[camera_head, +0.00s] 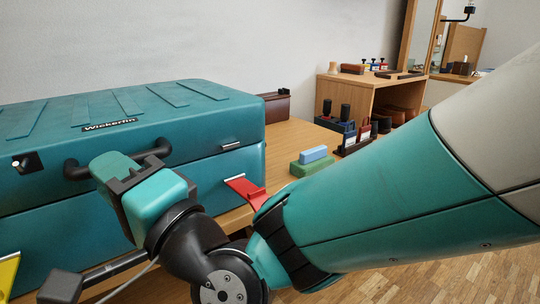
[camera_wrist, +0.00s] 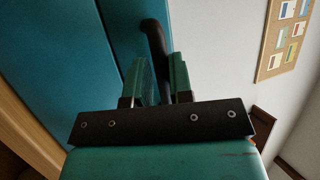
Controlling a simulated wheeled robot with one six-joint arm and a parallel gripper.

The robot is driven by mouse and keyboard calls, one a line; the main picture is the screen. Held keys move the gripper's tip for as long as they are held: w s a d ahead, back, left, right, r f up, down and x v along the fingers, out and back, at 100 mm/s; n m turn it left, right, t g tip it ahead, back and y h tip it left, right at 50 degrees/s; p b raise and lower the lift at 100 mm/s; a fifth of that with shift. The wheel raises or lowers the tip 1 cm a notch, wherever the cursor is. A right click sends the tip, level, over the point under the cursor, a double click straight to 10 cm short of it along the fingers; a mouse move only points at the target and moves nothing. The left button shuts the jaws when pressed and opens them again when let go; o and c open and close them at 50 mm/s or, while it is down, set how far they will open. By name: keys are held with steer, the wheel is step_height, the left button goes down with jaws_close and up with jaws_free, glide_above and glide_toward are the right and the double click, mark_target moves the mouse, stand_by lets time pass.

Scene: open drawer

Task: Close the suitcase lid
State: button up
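The teal suitcase (camera_head: 40,245) stands on a wooden table at the left in the head view. Its ribbed lid (camera_head: 215,122) lies over the base, its top about level. A dark seam runs between them, and I cannot tell whether it is fully shut. The black handle (camera_head: 78,171) is on the lid's front. My gripper (camera_head: 125,165) is at the handle and hides its middle. In the wrist view, the handle (camera_wrist: 154,42) passes between the fingers of my gripper (camera_wrist: 158,75), with no clear gap on either side.
Green and blue blocks (camera_head: 313,160) lie farther right on the table. A wooden shelf (camera_head: 375,95) with small items stands behind. My arm covers the lower right. A wall is behind the suitcase.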

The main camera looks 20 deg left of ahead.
steer(key=o, duration=0.4)
steer(key=shift+w+f, duration=0.1)
steer(key=shift+f, duration=0.8)
steer(key=shift+c, duration=0.2)
steer(key=shift+r, duration=0.1)
steer(key=shift+r, duration=0.2)
